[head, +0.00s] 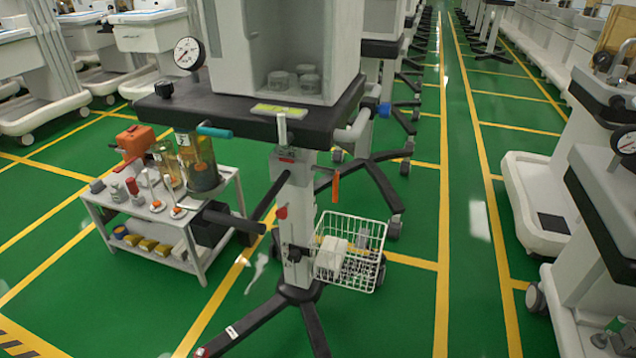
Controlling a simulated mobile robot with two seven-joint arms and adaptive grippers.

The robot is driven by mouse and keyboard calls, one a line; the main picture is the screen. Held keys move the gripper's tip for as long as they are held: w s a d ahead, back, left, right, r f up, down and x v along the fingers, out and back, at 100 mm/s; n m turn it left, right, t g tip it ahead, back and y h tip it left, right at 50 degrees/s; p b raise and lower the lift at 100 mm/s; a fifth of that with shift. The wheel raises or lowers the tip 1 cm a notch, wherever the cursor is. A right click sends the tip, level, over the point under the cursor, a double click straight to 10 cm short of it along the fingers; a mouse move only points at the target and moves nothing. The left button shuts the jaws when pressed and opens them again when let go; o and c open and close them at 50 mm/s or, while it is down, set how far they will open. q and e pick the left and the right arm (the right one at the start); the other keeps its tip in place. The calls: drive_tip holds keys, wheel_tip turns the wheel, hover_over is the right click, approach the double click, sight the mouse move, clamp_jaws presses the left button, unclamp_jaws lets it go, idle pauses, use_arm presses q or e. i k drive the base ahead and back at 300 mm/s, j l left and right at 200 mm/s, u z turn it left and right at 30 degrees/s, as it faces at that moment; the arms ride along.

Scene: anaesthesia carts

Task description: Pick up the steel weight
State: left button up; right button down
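I cannot single out the steel weight with certainty. Several short grey cylinders (306,80) stand in the open recess of the white housing on the nearest cart (225,108); they may be metal or glass. Small grey pieces (97,186) also lie at the left end of the low side table (205,252), too small to identify. Neither of my grippers is in view.
The low table also holds an orange box (136,140), amber jars (203,165) and small items. A white wire basket (360,246) hangs on the cart's column. Another cart stands at right. Green floor (410,310) is clear between them.

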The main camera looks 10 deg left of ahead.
sight(118, 192)
drive_tip(key=k+j, duration=0.2)
drive_tip(key=j, duration=0.2)
drive_tip(key=k+j, duration=0.2)
drive_tip(key=j, duration=0.15)
drive_tip(key=k+j, duration=0.2)
drive_tip(key=j, duration=0.75)
drive_tip(key=k+j+z, duration=0.1)
drive_tip(key=j, duration=1.05)
drive_tip(key=i+j, duration=0.15)
drive_tip(key=j, duration=0.45)
drive_tip(key=i+j, duration=0.2)
drive_tip(key=j, duration=0.15)
drive_tip(key=i+j+z, duration=0.1)
drive_tip(key=j, duration=0.25)
drive_tip(key=i+j, duration=0.25)
drive_tip(key=j+z, duration=0.05)
drive_tip(key=j, duration=0.05)
